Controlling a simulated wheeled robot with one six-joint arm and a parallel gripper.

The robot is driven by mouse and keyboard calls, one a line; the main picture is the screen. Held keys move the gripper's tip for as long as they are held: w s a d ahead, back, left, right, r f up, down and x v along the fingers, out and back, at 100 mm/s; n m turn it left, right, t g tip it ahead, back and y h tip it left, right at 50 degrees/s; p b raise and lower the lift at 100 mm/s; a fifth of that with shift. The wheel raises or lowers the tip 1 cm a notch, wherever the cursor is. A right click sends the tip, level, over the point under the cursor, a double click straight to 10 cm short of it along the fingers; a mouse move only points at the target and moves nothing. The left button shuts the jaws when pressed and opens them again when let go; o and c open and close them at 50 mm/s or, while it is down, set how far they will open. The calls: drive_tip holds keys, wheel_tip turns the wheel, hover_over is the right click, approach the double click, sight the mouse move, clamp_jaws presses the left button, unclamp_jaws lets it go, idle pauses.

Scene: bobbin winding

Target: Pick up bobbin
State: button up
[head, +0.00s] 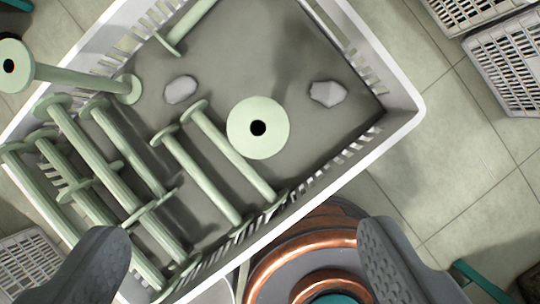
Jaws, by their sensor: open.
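Several pale green bobbins lie in a white slatted crate (404,112). One bobbin (257,128) shows its round flange with a dark centre hole facing me, near the crate's middle right. Other bobbins lie on their sides, among them one beside the flange (232,155), one to its left (205,182) and a group at the crate's left (95,160). One bobbin (75,76) lies across the upper left, its flange at the crate's rim. My gripper (243,262) is open and empty, its two dark textured fingers apart at the bottom of the view, short of the bobbins.
Two grey-white lumps (327,94) (181,89) lie on the crate floor. A copper-ringed round machine part (310,250) sits below the crate between my fingers. Other white crates (508,65) stand at the upper right and lower left. Tiled floor (465,160) is open at right.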

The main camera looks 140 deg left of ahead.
sight(254, 129)
drive_tip(key=w+f+g, duration=0.1)
drive_tip(key=f, duration=0.4)
drive_tip(key=w+f+g, duration=0.1)
drive_tip(key=w+f, duration=0.1)
drive_tip(key=f, duration=0.3)
drive_tip(key=w+f+m+g, duration=0.1)
drive_tip(key=f+g, duration=0.1)
drive_tip(key=f, duration=0.3)
drive_tip(key=shift+w+f, duration=0.3)
drive_tip(key=shift+w, duration=0.05)
drive_tip(key=shift+d+f, duration=0.15)
drive_tip(key=shift+f, duration=2.45)
drive_tip(key=c, duration=1.5)
drive_tip(key=shift+o, duration=0.2)
drive_tip(key=shift+r, duration=0.15)
